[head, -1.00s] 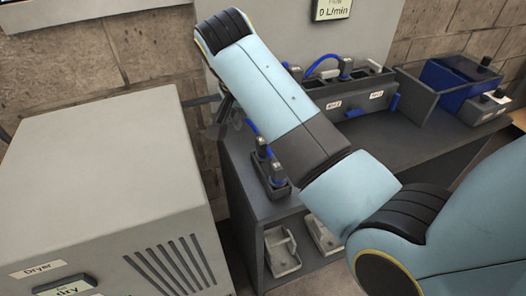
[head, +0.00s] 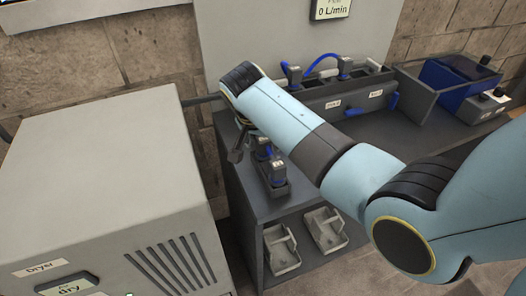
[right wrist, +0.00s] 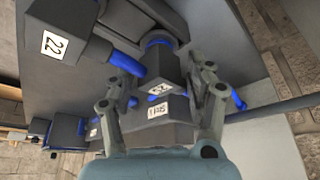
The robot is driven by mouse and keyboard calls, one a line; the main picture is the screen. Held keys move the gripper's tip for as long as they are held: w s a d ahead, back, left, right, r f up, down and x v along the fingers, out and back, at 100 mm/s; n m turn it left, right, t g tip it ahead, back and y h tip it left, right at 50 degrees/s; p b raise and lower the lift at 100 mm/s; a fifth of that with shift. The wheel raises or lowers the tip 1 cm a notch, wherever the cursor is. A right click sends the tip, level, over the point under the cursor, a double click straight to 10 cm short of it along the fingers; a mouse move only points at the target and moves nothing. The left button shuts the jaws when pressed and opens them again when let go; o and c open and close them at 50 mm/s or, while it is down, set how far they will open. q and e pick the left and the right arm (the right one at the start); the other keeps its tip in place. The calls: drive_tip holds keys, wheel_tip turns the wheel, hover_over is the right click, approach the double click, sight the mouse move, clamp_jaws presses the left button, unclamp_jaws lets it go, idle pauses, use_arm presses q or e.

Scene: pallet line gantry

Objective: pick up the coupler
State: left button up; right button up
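Two dark grey couplers with blue parts stand in a small dark holder (head: 276,192) at the left end of the bench; the front coupler (head: 277,172) shows a small white label. My right gripper (head: 240,150) hangs just left of this holder, partly hidden by my arm. In the right wrist view a labelled coupler (right wrist: 158,72) lies between the spread fingers of my right gripper (right wrist: 160,80). The fingers look open, with gaps at its sides. Another coupler (right wrist: 88,50) labelled 22 is at upper left there. My left gripper is not in view.
A dark rack (head: 345,92) with couplers and blue hoses stands at the back of the bench (head: 395,135). A blue bin (head: 455,80) is at the right. Grey trays (head: 281,250) sit on the lower shelf. A large dryer cabinet (head: 95,185) fills the left.

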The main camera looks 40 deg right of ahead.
clamp_jaws()
drive_tip(key=shift+r, duration=0.1)
